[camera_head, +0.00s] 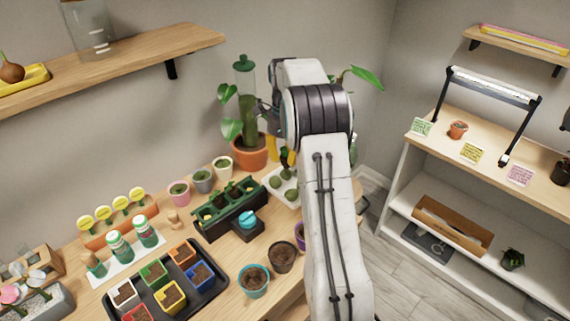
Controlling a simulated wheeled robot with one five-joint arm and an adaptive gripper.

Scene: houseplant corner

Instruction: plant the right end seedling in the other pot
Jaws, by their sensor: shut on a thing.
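A long dark-green planter (232,213) stands mid-table with a few small seedlings (231,190) in a row. In front of it stand a teal pot (253,280) and a dark brown pot (283,257), both filled with soil. A purple pot (300,235) is mostly hidden behind my arm. My gripper (286,157) shows only as a small dark part left of my arm, above the white tray and right of the planter. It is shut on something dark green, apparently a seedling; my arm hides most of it.
A black tray (217,277) of coloured square pots fills the front left. A white tray (272,182) with round green plants lies behind my arm. A tall plant in a terracotta pot (249,153) stands at the back. A shelf unit (400,202) stands right.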

